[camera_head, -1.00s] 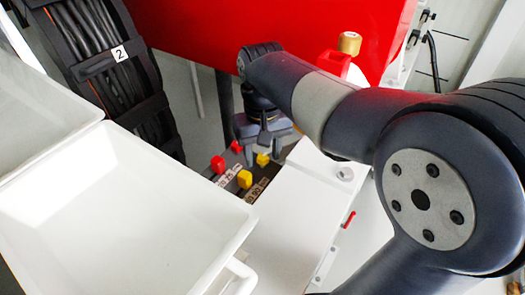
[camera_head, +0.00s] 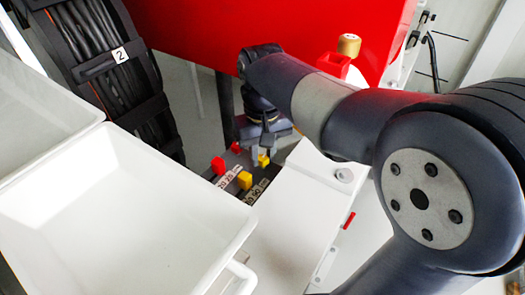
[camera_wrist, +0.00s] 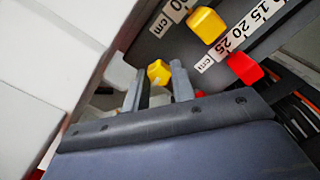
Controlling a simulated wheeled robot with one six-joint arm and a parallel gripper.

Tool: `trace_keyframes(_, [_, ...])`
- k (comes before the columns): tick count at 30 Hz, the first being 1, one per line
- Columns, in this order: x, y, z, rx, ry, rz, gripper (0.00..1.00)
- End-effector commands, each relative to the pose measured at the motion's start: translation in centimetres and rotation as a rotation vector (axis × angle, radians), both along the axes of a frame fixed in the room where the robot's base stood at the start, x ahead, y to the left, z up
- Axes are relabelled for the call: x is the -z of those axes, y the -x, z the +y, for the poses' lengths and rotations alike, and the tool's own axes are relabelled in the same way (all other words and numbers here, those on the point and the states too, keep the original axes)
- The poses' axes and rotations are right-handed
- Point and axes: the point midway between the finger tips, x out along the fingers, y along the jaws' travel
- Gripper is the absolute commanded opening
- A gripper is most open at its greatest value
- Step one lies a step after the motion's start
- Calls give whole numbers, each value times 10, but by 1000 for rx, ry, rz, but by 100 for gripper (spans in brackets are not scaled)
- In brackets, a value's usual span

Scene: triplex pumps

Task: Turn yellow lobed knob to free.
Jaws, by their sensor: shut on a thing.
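A small yellow knob (camera_head: 264,161) sits at the far end of a dark panel, under my gripper (camera_head: 262,155). In the wrist view this yellow knob (camera_wrist: 159,73) lies between the two grey fingers of my gripper (camera_wrist: 160,77), which is shut on it. The fingers hide part of its sides, and its lobes are hard to make out. A second, blockier yellow knob (camera_head: 245,180) stands nearer on the panel and also shows in the wrist view (camera_wrist: 207,25), clear of the fingers.
A red knob (camera_head: 218,166) stands beside a cm scale (camera_head: 230,179); another red knob (camera_head: 236,147) is close to my gripper. A white housing (camera_head: 295,205) borders the panel on the right. White trays (camera_head: 120,215) fill the left, and a red body (camera_head: 300,30) stands behind.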

Motion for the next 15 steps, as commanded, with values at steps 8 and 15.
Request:
trace_keyframes(8, [-3,0,0,-173,0,1,2])
trace_keyframes(15, [-3,0,0,-397,0,1,2])
